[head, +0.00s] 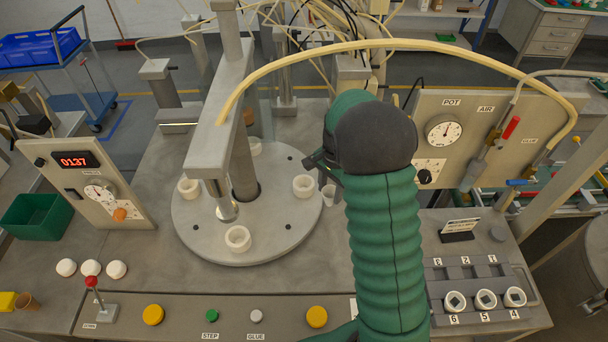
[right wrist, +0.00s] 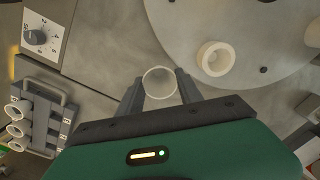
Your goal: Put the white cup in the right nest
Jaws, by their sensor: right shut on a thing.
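The white cup (right wrist: 160,82) is between the fingers of my right gripper (right wrist: 159,86), which is shut on it, with its round mouth facing the wrist camera. In the head view the cup (head: 328,194) shows small and greyish beside the round plate's right edge, below my right gripper (head: 322,168), partly hidden by my arm. The right nest (head: 303,185), a white ring-shaped holder on the round grey plate (head: 270,215), is just left of the cup and apart from it. A nest (right wrist: 215,58) shows right of the cup in the wrist view. My left gripper is out of view.
Other white nests sit on the plate at the left (head: 189,188), front (head: 237,238) and back. A grey press column and beam (head: 208,135) stand over the plate. A gauge panel (head: 445,135) stands behind my right arm. A rack (head: 475,280) with white-rimmed pieces is at right.

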